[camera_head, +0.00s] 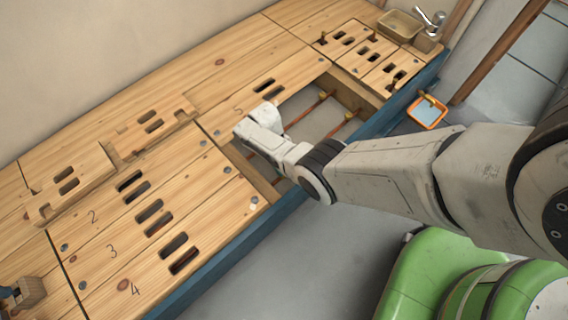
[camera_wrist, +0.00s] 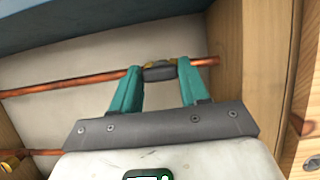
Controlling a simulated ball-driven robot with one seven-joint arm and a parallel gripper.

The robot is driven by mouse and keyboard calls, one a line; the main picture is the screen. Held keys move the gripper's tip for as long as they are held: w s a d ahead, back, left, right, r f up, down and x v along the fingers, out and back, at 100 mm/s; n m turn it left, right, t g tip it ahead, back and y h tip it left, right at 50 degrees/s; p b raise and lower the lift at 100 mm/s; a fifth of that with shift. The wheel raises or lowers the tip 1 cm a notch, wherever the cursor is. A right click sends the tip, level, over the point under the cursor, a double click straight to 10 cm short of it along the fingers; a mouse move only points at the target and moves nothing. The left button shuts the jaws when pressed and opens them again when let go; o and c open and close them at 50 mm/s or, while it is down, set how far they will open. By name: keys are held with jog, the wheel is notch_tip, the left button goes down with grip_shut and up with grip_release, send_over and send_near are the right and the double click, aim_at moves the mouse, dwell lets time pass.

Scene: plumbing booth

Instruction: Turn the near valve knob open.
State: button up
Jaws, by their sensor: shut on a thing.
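In the wrist view, a dark valve knob (camera_wrist: 160,72) sits on a brass body on a copper pipe (camera_wrist: 75,85). My gripper (camera_wrist: 158,69) has its two teal fingers on either side of the knob and is shut on it. In the head view, the white wrist end of my arm (camera_head: 262,130) reaches over the open bay in the wooden bench, and the fingers and the held knob are hidden. How far the knob is turned cannot be told.
Brass fittings (camera_head: 349,116) on copper pipes show in the open bay. A second pipe with a brass fitting (camera_wrist: 12,157) is at lower left in the wrist view. A wooden wall (camera_wrist: 228,60) stands close right of the fingers. Slotted boards (camera_head: 150,215) flank the bay.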

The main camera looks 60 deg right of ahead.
dwell(0.3)
jog(key=o, duration=1.1)
jog(key=shift+c, duration=0.2)
jog(key=p+v, duration=0.5)
jog(key=v, duration=0.6)
jog(key=shift+f, duration=0.1)
